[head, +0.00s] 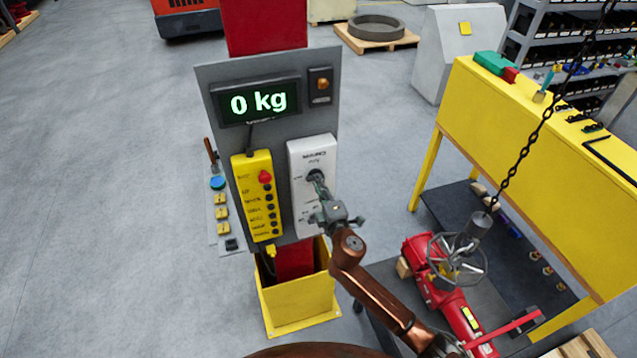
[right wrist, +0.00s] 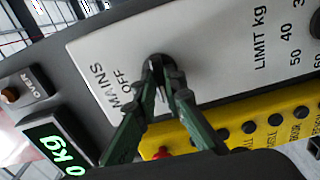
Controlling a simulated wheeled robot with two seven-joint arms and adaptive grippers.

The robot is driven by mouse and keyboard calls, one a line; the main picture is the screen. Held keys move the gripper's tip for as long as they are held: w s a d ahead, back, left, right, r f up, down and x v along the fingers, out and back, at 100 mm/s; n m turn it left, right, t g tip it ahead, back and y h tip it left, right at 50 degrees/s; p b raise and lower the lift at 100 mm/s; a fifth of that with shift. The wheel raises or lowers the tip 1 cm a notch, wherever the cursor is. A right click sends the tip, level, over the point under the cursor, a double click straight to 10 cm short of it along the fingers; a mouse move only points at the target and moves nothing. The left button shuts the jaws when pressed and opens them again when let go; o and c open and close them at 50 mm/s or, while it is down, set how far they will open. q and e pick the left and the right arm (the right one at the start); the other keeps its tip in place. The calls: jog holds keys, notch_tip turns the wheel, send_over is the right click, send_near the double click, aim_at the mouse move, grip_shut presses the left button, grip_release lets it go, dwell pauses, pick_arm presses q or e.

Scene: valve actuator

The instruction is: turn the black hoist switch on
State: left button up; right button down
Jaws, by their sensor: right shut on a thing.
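The black hoist switch (head: 314,176) is a round knob on the upper part of a white panel (head: 325,150), below the display. In the right wrist view the black switch (right wrist: 160,61) sits beside the words MAINS and OFF. My right gripper (head: 319,187) reaches the panel from the lower right and is shut on the switch. In the right wrist view the two green fingers of the gripper (right wrist: 162,78) close around the knob and partly hide it, so its pointer direction cannot be told. My left gripper is not in view.
A lit display (head: 259,102) reads 0 kg. A yellow button pendant (head: 257,195) hangs left of the white panel. A red valve actuator (head: 458,312) with a handwheel lies right, under a hanging chain (head: 530,135). A yellow bench (head: 540,150) stands right. Floor at left is clear.

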jog(key=shift+f, duration=0.1)
dwell(0.3)
jog(key=c, duration=2)
grip_release()
jog(key=v, duration=1.2)
